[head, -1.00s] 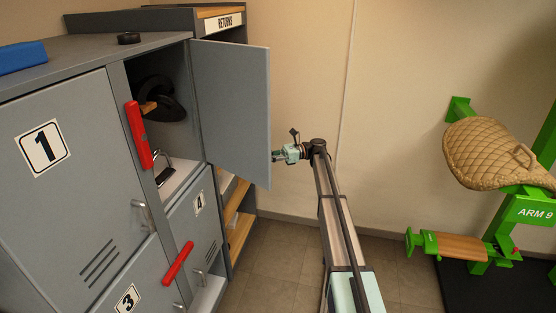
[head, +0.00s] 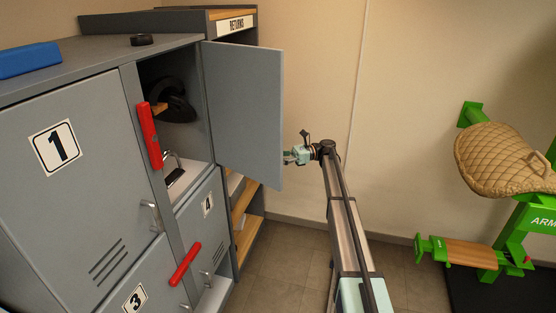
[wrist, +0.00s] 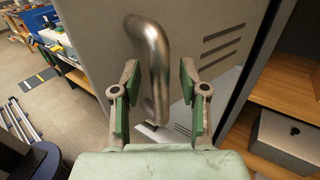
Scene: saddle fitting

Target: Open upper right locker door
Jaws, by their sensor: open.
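The upper right locker door (head: 242,115) is a grey panel that stands swung wide open, its inner face toward the head camera. My gripper (head: 289,156) is at the door's free edge, on its outer side, partly hidden by the door. In the wrist view, the door's outer face (wrist: 95,30) shows a curved metal handle (wrist: 152,45). My gripper's two green-padded fingers (wrist: 158,85) are open on either side of the handle's lower part. Whether the pads touch it cannot be told.
The open compartment holds a dark helmet-like item (head: 178,103) and a padlock (head: 173,165). Red bars (head: 149,136) are on the locker front. A returns shelf (head: 246,215) stands behind the door. A green stand with a tan saddle pad (head: 500,160) is at the right; the floor between is clear.

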